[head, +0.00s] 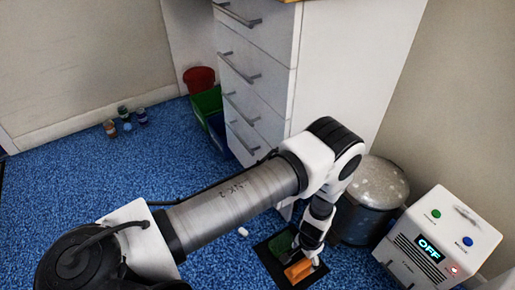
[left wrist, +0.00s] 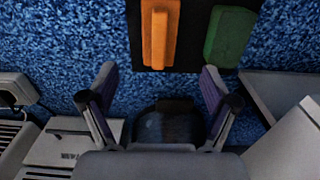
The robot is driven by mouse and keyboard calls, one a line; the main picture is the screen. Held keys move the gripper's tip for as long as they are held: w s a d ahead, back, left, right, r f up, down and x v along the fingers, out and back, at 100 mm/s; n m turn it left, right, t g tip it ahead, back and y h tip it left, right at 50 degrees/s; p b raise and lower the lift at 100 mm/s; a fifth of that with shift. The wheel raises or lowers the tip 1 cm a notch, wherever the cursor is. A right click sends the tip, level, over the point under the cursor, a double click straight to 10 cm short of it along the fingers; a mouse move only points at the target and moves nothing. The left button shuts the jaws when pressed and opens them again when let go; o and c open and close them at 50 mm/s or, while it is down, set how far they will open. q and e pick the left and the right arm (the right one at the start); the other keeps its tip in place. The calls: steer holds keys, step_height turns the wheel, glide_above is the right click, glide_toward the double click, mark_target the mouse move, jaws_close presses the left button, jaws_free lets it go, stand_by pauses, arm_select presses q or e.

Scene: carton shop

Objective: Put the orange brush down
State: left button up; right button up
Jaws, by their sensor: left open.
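The orange brush (head: 299,270) lies on a black mat (head: 270,266) on the blue floor, next to a green block-like thing (head: 281,243). In the left wrist view the orange brush (left wrist: 160,30) is at the top, on the mat (left wrist: 192,55), left of the green thing (left wrist: 230,36). My left gripper (head: 305,262) is just over the mat in the head view. In the left wrist view my left gripper (left wrist: 157,75) has its fingers wide apart with nothing between them. The brush is beyond the fingertips, apart from them. My right gripper is not in view.
A round metal bin (head: 372,198) and a white box with an OFF display (head: 440,240) stand right of the mat. A white drawer cabinet (head: 258,75) stands behind. Red (head: 199,78) and green (head: 206,103) bins and small jars (head: 127,124) are farther back. Floor to the left is clear.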

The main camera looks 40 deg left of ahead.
arm_select(q)
steer(key=s+a+r+n, duration=0.2)
steer(key=s+a+r, duration=0.3)
steer(key=s, duration=0.5)
steer(key=s+a+r+n, duration=0.2)
steer(key=s+a+r, duration=0.3)
steer(key=s, duration=0.5)
steer(key=shift+a+r, duration=0.35)
steer(key=shift+a, duration=0.3)
